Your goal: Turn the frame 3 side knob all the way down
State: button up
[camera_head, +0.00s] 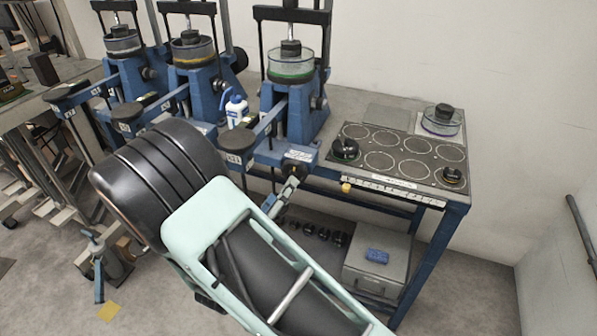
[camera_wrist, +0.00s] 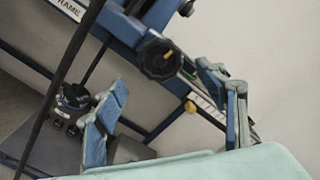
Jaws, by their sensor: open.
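Several blue lever frames stand in a row on the bench; the rightmost one (camera_head: 298,105) is nearest my gripper. A dark round knob (camera_wrist: 160,59) with a yellow mark sits on a blue frame in the wrist view. It also shows in the head view (camera_head: 297,164), low on the rightmost frame's front. The frame's number is not readable. My gripper (camera_wrist: 163,78) is open, its blue fingertips on either side of and short of the knob, apparently not touching it. In the head view my gripper (camera_head: 280,196) is partly hidden by my arm.
A dark panel with several round spots (camera_head: 405,158) lies right of the frame. A white and blue bottle (camera_head: 236,108) stands between frames. A grey box (camera_head: 377,262) is on the lower shelf.

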aim_at(293, 174)
jog(key=b+x, duration=0.2)
jog(key=x, duration=0.6)
jog(key=shift+w+d+f, duration=0.15)
jog(key=shift+w+d, duration=0.05)
jog(key=shift+w, duration=0.25)
jog(key=shift+c, duration=0.7)
jog(key=shift+a, duration=0.1)
jog(key=c, duration=1.4)
